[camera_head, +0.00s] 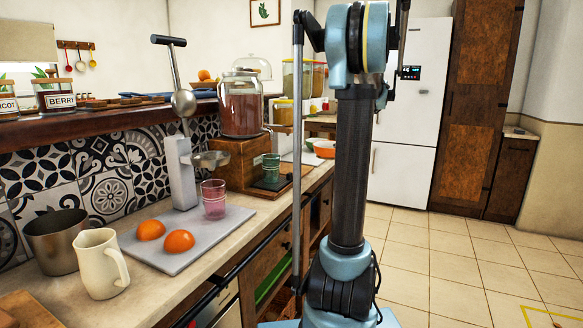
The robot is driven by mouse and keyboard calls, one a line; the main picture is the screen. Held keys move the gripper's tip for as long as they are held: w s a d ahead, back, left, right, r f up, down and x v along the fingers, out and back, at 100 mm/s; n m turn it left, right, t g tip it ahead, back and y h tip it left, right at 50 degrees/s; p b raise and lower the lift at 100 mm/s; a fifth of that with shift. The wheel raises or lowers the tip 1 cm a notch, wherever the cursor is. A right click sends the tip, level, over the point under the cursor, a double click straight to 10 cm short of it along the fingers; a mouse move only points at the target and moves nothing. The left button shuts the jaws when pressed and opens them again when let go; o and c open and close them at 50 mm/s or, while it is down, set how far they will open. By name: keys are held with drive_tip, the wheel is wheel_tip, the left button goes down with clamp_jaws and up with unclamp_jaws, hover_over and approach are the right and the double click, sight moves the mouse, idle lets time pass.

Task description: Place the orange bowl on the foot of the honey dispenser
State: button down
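The orange bowl (325,149) sits toward the far end of the counter, just left of my arm, and is small in view. A glass jar (242,105) with brown-red contents stands on a wooden body (232,162); this looks like the honey dispenser, though I cannot be sure. A low dark foot (272,184) extends from its right side, with a small green glass (270,166) standing on or over it. My gripper is not in view; only upright and upper links of my arm show.
A cream mug (102,264) and metal pot (57,240) are at front left.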

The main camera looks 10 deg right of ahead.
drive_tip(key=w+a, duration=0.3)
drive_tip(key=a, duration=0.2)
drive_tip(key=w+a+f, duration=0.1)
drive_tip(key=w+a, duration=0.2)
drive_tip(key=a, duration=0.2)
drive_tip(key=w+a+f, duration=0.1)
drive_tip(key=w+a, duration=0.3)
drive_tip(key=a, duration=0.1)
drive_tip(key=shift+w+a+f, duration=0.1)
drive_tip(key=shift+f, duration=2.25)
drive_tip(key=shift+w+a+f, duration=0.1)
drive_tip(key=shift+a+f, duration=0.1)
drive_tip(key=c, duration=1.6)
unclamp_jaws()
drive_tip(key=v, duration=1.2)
